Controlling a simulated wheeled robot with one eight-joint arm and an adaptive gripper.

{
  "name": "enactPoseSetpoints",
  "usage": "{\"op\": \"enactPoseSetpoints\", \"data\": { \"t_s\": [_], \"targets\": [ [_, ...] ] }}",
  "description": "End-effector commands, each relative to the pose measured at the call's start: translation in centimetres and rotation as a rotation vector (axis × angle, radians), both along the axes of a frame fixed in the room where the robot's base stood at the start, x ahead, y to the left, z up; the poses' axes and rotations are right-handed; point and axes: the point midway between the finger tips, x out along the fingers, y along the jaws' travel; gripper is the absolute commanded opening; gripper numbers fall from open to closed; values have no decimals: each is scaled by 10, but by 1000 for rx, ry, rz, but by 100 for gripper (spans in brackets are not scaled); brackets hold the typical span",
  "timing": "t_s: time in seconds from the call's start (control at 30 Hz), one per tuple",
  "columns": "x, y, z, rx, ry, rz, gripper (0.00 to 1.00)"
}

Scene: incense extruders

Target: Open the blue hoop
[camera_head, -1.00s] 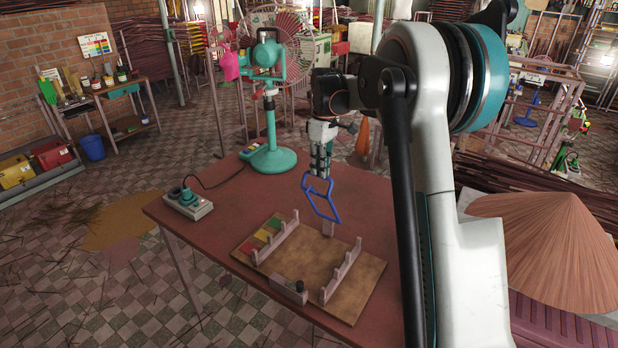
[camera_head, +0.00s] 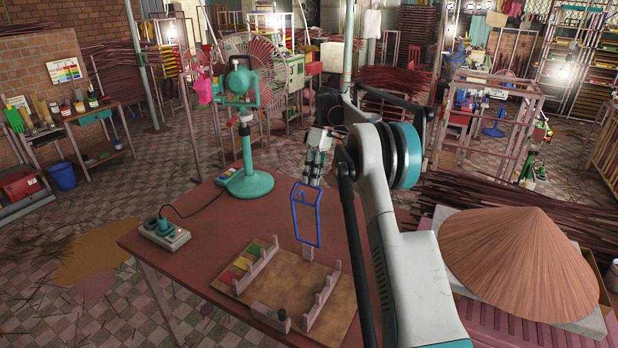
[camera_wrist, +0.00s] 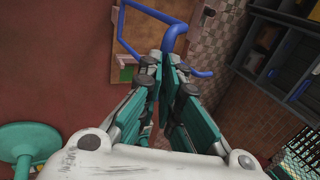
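The blue hoop (camera_head: 294,218) is a thin rectangular frame standing nearly upright over the back edge of a brown board (camera_head: 285,288). Its lower end is just above a small grey block (camera_head: 308,253); I cannot tell whether they are joined. My gripper (camera_head: 314,181) is at the top of the hoop, fingers pointing down. In the wrist view the blue bars (camera_wrist: 152,12) pass by and behind the fingertips (camera_wrist: 172,70), which are close together. The fingers seem shut on the hoop, but they hide the contact itself.
The board carries two grey notched racks (camera_head: 321,298), coloured patches and a small grey block in front. A teal fan stand (camera_head: 247,183) and a grey switch box (camera_head: 165,236) stand left on the red table (camera_head: 215,215). A conical straw hat (camera_head: 520,265) is at right.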

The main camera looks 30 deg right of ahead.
Motion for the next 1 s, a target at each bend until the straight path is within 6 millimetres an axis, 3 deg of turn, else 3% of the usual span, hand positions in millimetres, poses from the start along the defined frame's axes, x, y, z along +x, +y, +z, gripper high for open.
{"op": "enactPoseSetpoints", "data": {
  "t_s": [0.03, 0.57, 0.67, 0.8, 0.9, 1.0],
  "targets": [
    [1, -13, -21, -19, 2, -10, 0],
    [2, -15, -22, -9, 8, -9, 0],
    [2, -15, -22, -9, 8, -9, 25],
    [2, -14, -22, -9, 8, -9, 46],
    [2, -14, -21, -9, 8, -8, 54],
    [2, -13, -20, -9, 9, -7, 53]
  ]
}}
